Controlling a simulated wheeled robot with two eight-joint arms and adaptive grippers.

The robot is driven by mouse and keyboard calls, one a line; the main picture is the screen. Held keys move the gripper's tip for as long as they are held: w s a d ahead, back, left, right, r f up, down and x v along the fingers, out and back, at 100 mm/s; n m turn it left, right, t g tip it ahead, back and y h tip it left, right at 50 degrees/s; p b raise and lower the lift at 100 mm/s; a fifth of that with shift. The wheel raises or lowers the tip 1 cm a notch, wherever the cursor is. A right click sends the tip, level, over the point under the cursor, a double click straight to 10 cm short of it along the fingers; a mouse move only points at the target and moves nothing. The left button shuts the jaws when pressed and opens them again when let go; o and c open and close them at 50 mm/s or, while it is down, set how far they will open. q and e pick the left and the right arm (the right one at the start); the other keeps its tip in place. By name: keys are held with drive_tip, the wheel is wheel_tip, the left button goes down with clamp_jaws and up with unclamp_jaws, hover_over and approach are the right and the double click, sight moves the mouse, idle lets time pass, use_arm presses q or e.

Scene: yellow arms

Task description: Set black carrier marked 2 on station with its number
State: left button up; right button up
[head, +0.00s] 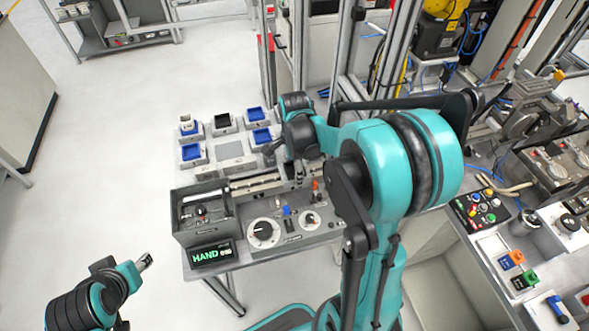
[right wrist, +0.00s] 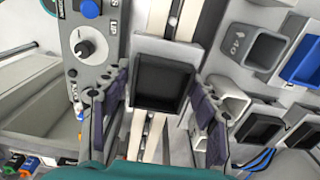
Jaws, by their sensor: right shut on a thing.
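My right gripper (right wrist: 160,104) has its two fingers on either side of a black square carrier (right wrist: 160,82) and is shut on it, over the metal rail. I cannot tell whether the carrier touches the rail, and no number on it is legible. In the head view my right gripper (head: 280,150) is at the rail's far side, and my arm mostly hides the carrier. Grey stations stand left of it; one is bare grey (head: 229,150), another holds a black carrier (head: 222,121). My left gripper (head: 146,262) is at lower left, away from the table; its jaws are unclear.
Blue carriers (head: 191,152) sit in several stations, and a white item (head: 187,125) stands on one. A control panel (head: 285,228) with knobs and a HAND display (head: 210,254) line the table's front. Frame posts (head: 300,50) rise behind. The floor at left is clear.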

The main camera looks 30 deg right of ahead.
drive_tip(key=o, duration=1.5)
drive_tip(key=shift+r+p, duration=2.65)
drive_tip(key=shift+r, duration=0.9)
drive_tip(key=s+a+f+n+t+b, duration=0.2)
drive_tip(key=s+a+n+b, duration=0.3)
drive_tip(key=n, duration=0.5)
drive_tip(key=s+a+f+n+t+b, duration=0.3)
drive_tip(key=s+a+n+t+b, duration=0.2)
drive_tip(key=n+b, duration=0.3)
drive_tip(key=s+n, duration=0.1)
drive_tip(key=n, duration=0.1)
drive_tip(key=shift+a+f+n, duration=0.15)
drive_tip(key=shift+a+n, duration=0.15)
